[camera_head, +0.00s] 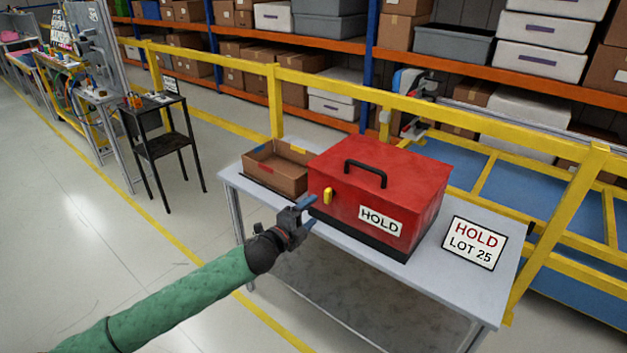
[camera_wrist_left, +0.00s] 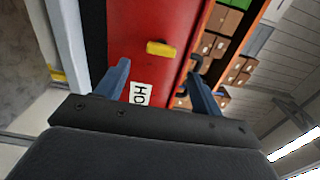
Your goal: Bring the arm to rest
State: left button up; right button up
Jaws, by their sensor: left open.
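My left gripper (camera_head: 307,214) is on a green-sleeved arm that reaches in from the lower left. It is at the left front side of a red box (camera_head: 405,185) with a black handle, a yellow latch (camera_head: 327,196) and a HOLD label. In the left wrist view the gripper (camera_wrist_left: 158,82) has its two blue fingers apart with nothing between them. The red box (camera_wrist_left: 130,40) and its yellow latch (camera_wrist_left: 160,48) lie beyond the fingers. I cannot tell whether a finger touches the box. My right gripper is not in view.
The box stands on a grey table (camera_head: 470,290). An open brown bin (camera_head: 277,170) is to its left, and a HOLD LOT 25 sign (camera_head: 474,242) lies to its right. A yellow rail (camera_head: 480,118) runs behind. The floor (camera_head: 120,250) at left is clear.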

pick_arm(q)
jog(key=w+a+n+y, duration=0.3)
jog(key=a+n+y, duration=0.6)
jog(key=n, duration=0.3)
jog(key=s+a+f+n+g+y, duration=0.2)
jog(key=s+f+n+g, duration=0.25)
jog(key=s, duration=0.25)
jog(key=s+f+n+g, duration=0.2)
jog(key=s+f+g, duration=0.1)
jog(key=s+f, duration=0.7)
jog(key=s+f+n+g+h, duration=0.1)
jog(key=s+f+n+g, duration=0.1)
jog(key=s+f, duration=0.8)
jog(key=s+f+n+g, duration=0.3)
jog(key=s+f, duration=0.7)
jog(key=s, duration=1.1)
jog(key=shift+s+a+f+g, duration=0.2)
jog(key=shift+s+g, duration=0.05)
jog(key=shift+g, duration=0.1)
